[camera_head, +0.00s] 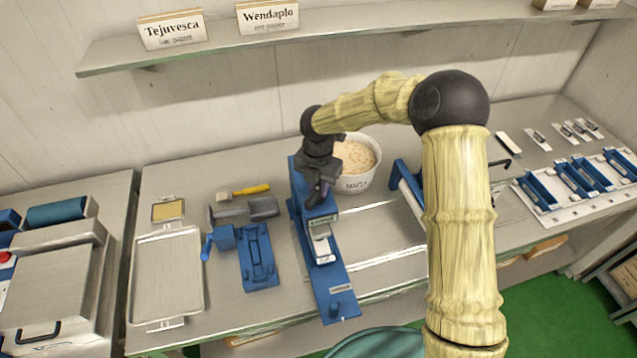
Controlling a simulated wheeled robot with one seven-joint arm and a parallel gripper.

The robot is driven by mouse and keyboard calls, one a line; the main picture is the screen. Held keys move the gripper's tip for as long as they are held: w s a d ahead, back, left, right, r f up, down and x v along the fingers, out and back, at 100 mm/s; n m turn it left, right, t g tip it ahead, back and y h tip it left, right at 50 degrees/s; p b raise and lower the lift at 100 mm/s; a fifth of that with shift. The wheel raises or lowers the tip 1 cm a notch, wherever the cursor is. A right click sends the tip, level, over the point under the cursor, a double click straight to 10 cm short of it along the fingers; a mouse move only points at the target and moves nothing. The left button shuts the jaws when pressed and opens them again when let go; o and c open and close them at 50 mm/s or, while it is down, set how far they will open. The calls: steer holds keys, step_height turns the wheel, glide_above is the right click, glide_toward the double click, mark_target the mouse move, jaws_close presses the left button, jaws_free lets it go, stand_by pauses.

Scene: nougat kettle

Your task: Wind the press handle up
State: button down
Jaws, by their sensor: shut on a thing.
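The blue press (327,285) is a long narrow frame on the middle of the bench, with a pale labelled block partway along it. My gripper (321,194) is dark and comes down over the press's upper part, just above that block. It is shut on the press handle, which is mostly hidden behind the fingers and wrist. How far the handle is wound cannot be told from this view.
A white tub of nougat (357,163) stands close behind and right of my gripper. A blue clamp-like device with a crank (258,256) and a metal tray (166,275) lie to the left. A blue-ended roller (408,195) is at right. A shelf (330,40) runs above the bench.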

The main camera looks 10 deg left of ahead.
mark_target(318, 187)
steer(key=shift+w+r+n, duration=0.1)
steer(key=shift+n, duration=0.2)
steer(key=c, duration=1.3)
jaws_free()
step_height(318, 187, up, 17)
steer(key=b, duration=0.4)
steer(key=shift+r, duration=0.15)
